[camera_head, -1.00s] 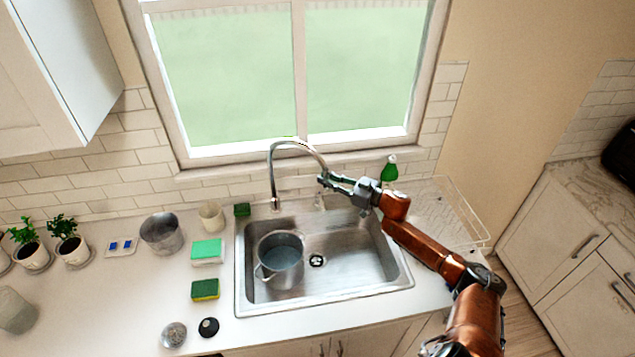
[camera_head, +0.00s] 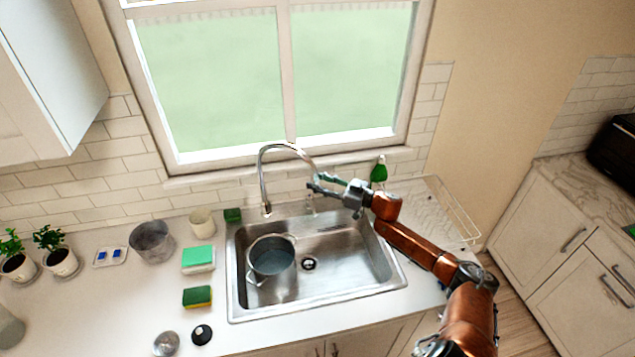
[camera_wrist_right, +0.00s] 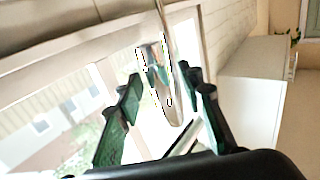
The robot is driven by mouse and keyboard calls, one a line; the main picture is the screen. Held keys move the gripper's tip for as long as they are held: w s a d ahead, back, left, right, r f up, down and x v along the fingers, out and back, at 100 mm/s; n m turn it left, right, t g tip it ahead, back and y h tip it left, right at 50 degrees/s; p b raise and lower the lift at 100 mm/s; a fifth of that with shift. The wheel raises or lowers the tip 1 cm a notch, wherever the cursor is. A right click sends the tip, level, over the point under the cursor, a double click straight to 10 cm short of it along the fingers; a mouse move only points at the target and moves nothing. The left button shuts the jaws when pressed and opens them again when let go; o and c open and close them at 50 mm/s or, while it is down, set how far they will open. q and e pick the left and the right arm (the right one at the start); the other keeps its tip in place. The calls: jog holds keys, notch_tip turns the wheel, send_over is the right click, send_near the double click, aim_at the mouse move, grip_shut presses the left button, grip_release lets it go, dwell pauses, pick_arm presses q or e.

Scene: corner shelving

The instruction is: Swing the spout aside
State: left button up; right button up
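The chrome spout (camera_head: 285,145) arches up from its base at the back of the sink (camera_head: 345,292) and curves down to the right, over the back of the basin. My right gripper (camera_head: 314,183) is at the spout's down-turned end. In the right wrist view, the spout (camera_wrist_right: 167,100) shows between the two dark green fingers of my right gripper (camera_wrist_right: 160,74). The fingers stand apart, with visible gaps on both sides of the spout. My left gripper is not in view.
A metal pot (camera_head: 272,265) stands in the left of the basin. A green bottle (camera_head: 379,171) stands behind my right gripper, near a wire rack (camera_head: 455,210). Sponges (camera_head: 197,297), a cup (camera_head: 202,221) and a metal bucket (camera_head: 152,242) are left of the sink.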

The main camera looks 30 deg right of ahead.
jog(key=v, duration=1.1)
jog(key=shift+s, duration=0.25)
jog(key=shift+r, duration=0.1)
